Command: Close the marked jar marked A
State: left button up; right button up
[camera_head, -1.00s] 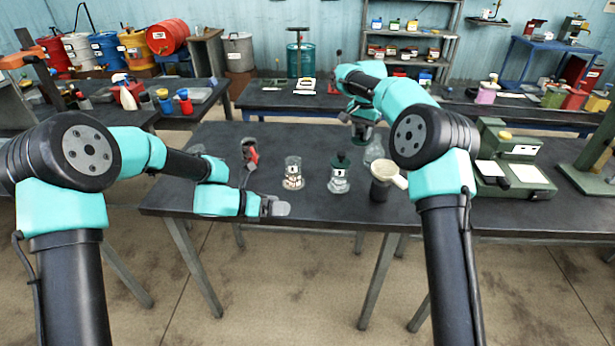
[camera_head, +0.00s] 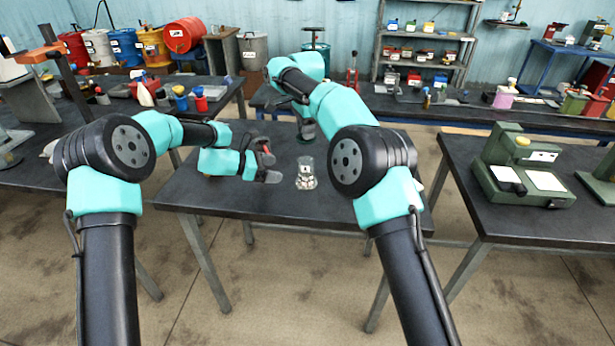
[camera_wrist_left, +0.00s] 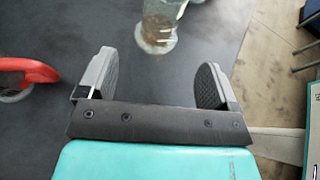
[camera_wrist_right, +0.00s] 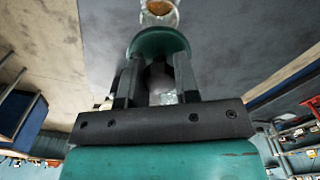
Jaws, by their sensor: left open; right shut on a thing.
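A clear glass jar (camera_head: 306,174) with a small label and no lid stands on the table; the label's letter is too small to read. It also shows in the left wrist view (camera_wrist_left: 160,28) and, with amber contents, at the top of the right wrist view (camera_wrist_right: 160,14). My right gripper (camera_head: 307,126) is shut on a dark green lid (camera_wrist_right: 158,40), above and behind the jar in the head view. My left gripper (camera_head: 273,165) is open and empty, left of the jar; its spread fingers (camera_wrist_left: 155,80) point towards it in the left wrist view.
A red tool (camera_wrist_left: 28,72) lies on the table left of my left gripper's fingers. A green device (camera_head: 515,165) stands on a separate table at the right. My right arm hides the right part of the work table (camera_head: 230,195); its front left part is clear.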

aim_at(299, 172)
pick_arm(q)
jog(key=shift+d, duration=0.1)
jog(key=x, duration=1.1)
jog(key=shift+d+f, duration=0.2)
jog(key=shift+d, duration=0.2)
jog(key=shift+c, duration=0.5)
jog(key=c, duration=1.3)
pick_arm(e)
jog(key=shift+f, duration=2.5)
jog(key=shift+f, duration=0.1)
jog(key=shift+f, duration=0.8)
jog(key=shift+f, duration=0.6)
